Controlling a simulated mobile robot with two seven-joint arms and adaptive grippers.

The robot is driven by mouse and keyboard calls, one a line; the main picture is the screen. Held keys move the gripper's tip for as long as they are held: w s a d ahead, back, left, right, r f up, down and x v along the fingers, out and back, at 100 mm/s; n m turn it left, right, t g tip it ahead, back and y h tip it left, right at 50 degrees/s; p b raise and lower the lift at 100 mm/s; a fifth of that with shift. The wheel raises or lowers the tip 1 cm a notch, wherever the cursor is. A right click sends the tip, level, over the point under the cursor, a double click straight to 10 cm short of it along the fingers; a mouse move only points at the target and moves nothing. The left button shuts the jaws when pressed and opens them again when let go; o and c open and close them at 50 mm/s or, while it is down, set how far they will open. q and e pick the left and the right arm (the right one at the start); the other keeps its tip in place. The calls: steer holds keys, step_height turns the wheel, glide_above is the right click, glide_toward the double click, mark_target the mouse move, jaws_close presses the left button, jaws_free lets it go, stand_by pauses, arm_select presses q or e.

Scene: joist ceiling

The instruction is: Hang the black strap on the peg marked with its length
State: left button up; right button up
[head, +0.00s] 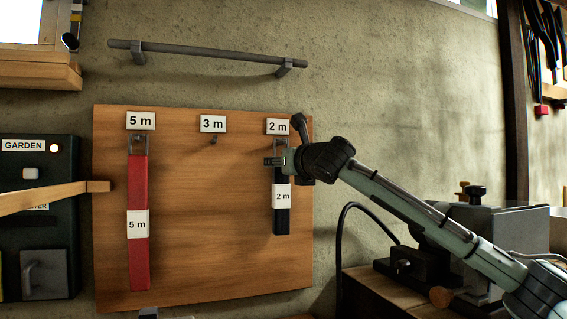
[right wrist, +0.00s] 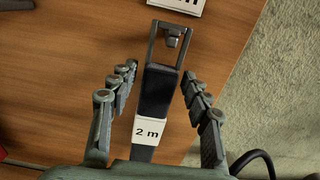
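The black strap (head: 282,218) hangs upright on the board, its white tag reading 2 m. Its metal buckle is at the peg under the 2 m sign (head: 278,126). In the right wrist view the strap (right wrist: 157,93) runs down between my fingers, and its buckle frame surrounds the peg (right wrist: 172,41). My right gripper (head: 272,161) is in front of the strap's top; in the wrist view the right gripper (right wrist: 159,74) is open, with gaps on both sides of the strap. My left gripper is not recognisable in view.
A red 5 m strap (head: 139,190) hangs under the 5 m sign (head: 141,121). The peg (head: 213,140) under the 3 m sign (head: 212,123) is bare. A grey rail (head: 205,52) is above the board (head: 205,250). A vise-like machine (head: 500,235) stands at right.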

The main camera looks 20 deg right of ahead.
steer(key=shift+o, duration=0.4)
steer(key=s, duration=1.2)
steer(key=shift+d, duration=0.2)
